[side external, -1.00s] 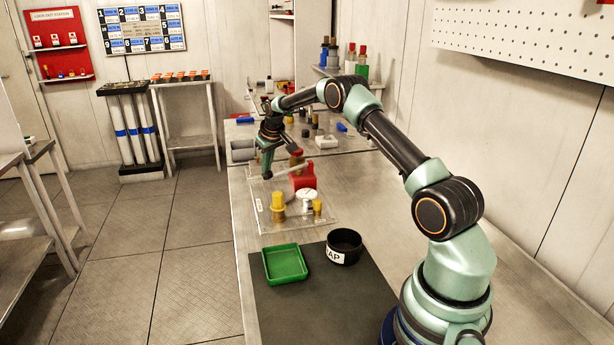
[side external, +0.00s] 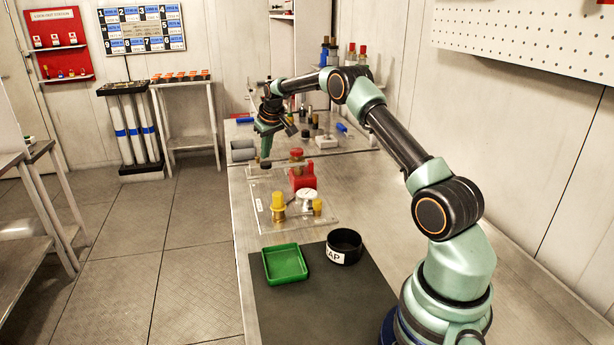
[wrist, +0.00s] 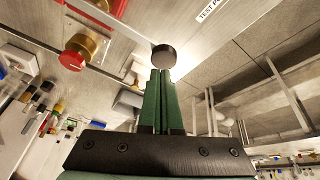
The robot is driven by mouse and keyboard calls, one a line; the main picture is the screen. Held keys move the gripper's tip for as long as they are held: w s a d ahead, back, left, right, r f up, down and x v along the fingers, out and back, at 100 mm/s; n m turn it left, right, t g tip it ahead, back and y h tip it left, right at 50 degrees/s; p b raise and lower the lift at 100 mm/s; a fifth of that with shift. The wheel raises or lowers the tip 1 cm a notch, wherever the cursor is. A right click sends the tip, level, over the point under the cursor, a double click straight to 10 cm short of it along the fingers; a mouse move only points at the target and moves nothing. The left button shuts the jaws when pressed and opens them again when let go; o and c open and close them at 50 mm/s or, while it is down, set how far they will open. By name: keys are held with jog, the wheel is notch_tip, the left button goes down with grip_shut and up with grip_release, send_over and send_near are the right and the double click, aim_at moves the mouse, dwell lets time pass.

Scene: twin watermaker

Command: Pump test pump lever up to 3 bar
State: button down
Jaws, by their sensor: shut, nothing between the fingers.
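The test pump has a red body (side external: 303,178) on a clear base plate (side external: 326,218), with a brass fitting behind it. Its pale lever (side external: 283,166) reaches left from the body and ends in a black knob (side external: 266,165). The wrist view also shows the lever (wrist: 115,22) and the round knob (wrist: 164,57). My gripper (side external: 265,158) points down with its green fingers shut and empty. Its tips are right at the knob; I cannot tell whether they touch it. A white gauge (side external: 307,196) sits in front of the body, its reading too small to make out.
Brass fittings with yellow caps (side external: 278,200) stand beside the gauge. A green tray (side external: 285,264) and a black round bowl (side external: 344,246) are on the dark mat in front. Grey cylinders (side external: 242,151) and several small items lie behind. The bench is clear to the right.

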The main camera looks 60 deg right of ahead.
aim_at(267, 164)
jog(key=shift+f, duration=0.1)
dwell(0.3)
jog(key=shift+f, duration=2.4)
jog(key=shift+r, duration=2.5)
notch_tip(267, 164, up, 6)
dwell(0.6)
